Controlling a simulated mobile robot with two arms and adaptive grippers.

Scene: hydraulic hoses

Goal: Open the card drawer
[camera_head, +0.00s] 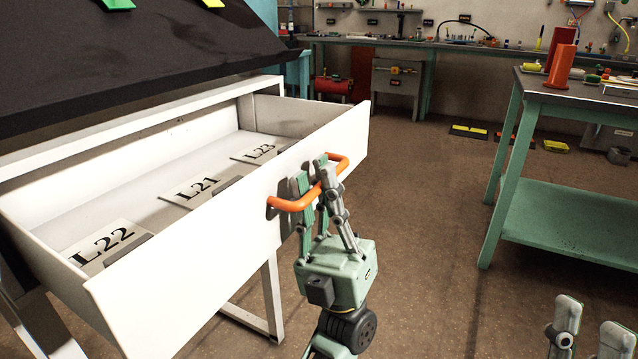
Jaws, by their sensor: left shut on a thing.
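The white card drawer (210,255) is pulled well out of its cabinet at the left. Cards marked L22 (103,243), L21 (194,188) and L23 (259,151) lie inside on its floor. An orange handle (291,203) is fixed to the drawer's front. My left gripper (318,188) is shut on the handle's bar, its fingers on both sides of it. My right gripper (588,335) shows only by its fingertips at the lower right corner, apart from each other, with nothing seen between them.
A dark sloped top (130,60) sits over the drawer. A green workbench (575,200) with an orange cylinder (562,66) stands at the right. A long bench (400,43) runs along the back wall. The brown floor (430,230) between is clear.

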